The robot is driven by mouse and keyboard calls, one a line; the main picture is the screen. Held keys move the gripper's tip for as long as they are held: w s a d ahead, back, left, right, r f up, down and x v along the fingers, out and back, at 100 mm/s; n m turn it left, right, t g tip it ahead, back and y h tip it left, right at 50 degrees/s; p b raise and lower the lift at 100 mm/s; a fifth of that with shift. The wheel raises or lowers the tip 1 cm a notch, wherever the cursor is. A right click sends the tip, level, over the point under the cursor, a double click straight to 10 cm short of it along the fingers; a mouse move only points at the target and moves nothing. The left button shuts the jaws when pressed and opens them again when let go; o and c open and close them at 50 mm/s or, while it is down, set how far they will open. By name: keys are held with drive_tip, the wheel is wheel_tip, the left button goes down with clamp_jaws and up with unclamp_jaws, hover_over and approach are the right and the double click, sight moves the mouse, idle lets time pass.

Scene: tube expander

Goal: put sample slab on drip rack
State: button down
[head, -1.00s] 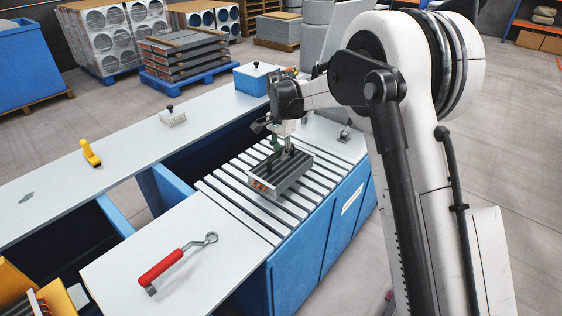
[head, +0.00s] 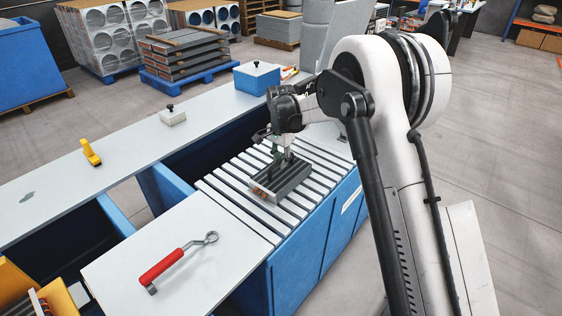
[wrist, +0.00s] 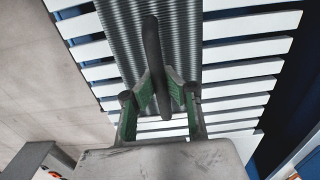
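The sample slab (head: 284,180) is a dark grey finned block with a brownish end face. It is over the middle of the drip rack (head: 228,187), a row of white slats on a blue cabinet. It looks level and very low; I cannot tell whether its underside touches the slats. In the wrist view the slab's ribbed top (wrist: 185,45) carries a dark bar handle (wrist: 152,45). My gripper (head: 287,157) is above the slab, its green-padded fingers (wrist: 158,85) closed in on both sides of the handle. The slab hides the slats beneath it.
A red-handled wrench (head: 165,268) lies on the white panel left of the rack. A yellow tool (head: 91,152), a small white block with a knob (head: 172,117) and a blue box (head: 256,78) stand on the far bench. An open blue bay (head: 200,150) lies between.

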drive_tip(key=shift+f, duration=0.15)
drive_tip(key=c, duration=1.9)
unclamp_jaws()
drive_tip(key=shift+r, duration=0.2)
wheel_tip(320, 180, up, 12)
drive_tip(key=s+d+r+n+t, duration=0.2)
drive_tip(key=s+d+r, duration=0.6)
drive_tip(key=d+r, duration=0.15)
drive_tip(key=s+d+r+n+t, duration=0.1)
drive_tip(key=s+d+r, duration=0.15)
drive_tip(key=s, duration=0.35)
drive_tip(key=s+d+r+n+t, duration=0.1)
drive_tip(key=s+d+r, duration=0.1)
drive_tip(key=s+d, duration=0.25)
drive_tip(key=s+d+f+n+t, duration=0.1)
drive_tip(key=s+d+f, duration=0.1)
drive_tip(key=s, duration=0.5)
drive_tip(key=s+d+f+n+t, duration=0.1)
drive_tip(key=s+d+f, duration=0.1)
drive_tip(key=s, duration=0.5)
drive_tip(key=s+d+f+n+t, duration=0.1)
drive_tip(key=s+d, duration=0.3)
drive_tip(key=s, duration=0.4)
drive_tip(key=shift+f, duration=0.6)
